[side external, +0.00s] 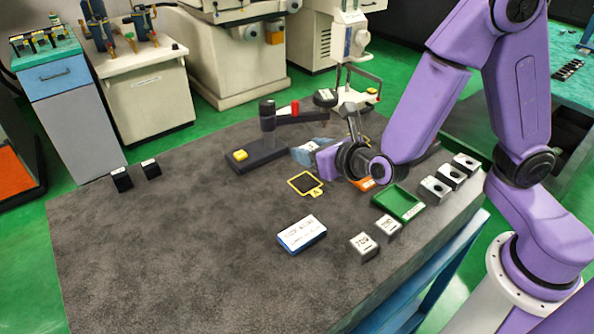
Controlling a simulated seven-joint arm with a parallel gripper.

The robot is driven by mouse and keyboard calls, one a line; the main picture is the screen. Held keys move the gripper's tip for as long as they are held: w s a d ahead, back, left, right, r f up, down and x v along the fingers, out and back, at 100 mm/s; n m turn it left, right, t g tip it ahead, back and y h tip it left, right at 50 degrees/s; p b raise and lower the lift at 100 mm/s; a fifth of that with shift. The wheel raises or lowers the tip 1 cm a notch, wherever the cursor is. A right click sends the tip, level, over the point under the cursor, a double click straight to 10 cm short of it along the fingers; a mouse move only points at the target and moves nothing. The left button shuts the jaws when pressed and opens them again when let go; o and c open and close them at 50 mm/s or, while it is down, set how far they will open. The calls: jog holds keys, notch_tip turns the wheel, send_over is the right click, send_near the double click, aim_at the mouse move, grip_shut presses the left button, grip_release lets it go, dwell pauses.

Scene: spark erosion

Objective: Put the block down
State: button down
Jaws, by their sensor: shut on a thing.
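My gripper (327,162) is low over the middle back of the dark table, its purple hand pointing left. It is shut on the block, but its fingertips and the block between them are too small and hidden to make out. Right beside the hand is a pale blue labelled thing (307,152); I cannot tell whether they touch. A yellow-framed black pad (305,184) marked with a letter lies on the table just in front and left of the hand. Other grey labelled blocks stand at the front right, among them one block (364,246) and another (388,225).
A green tray (381,195) and an orange thing (366,184) lie right of the hand. Several grey blocks (451,177) line the right edge. A blue-white box (302,235) lies in front. The table's left is mostly clear.

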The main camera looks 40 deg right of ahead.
aim_at(297, 181)
jog(key=w+f, duration=0.1)
jog(key=f, duration=0.1)
jog(key=w+a+f, duration=0.1)
jog(key=w+f, duration=0.1)
jog(key=shift+w, duration=0.1)
jog(key=shift+w+f, duration=0.1)
jog(key=shift+f, duration=1.55)
jog(key=shift+f, duration=0.1)
jog(key=c, duration=0.5)
grip_release()
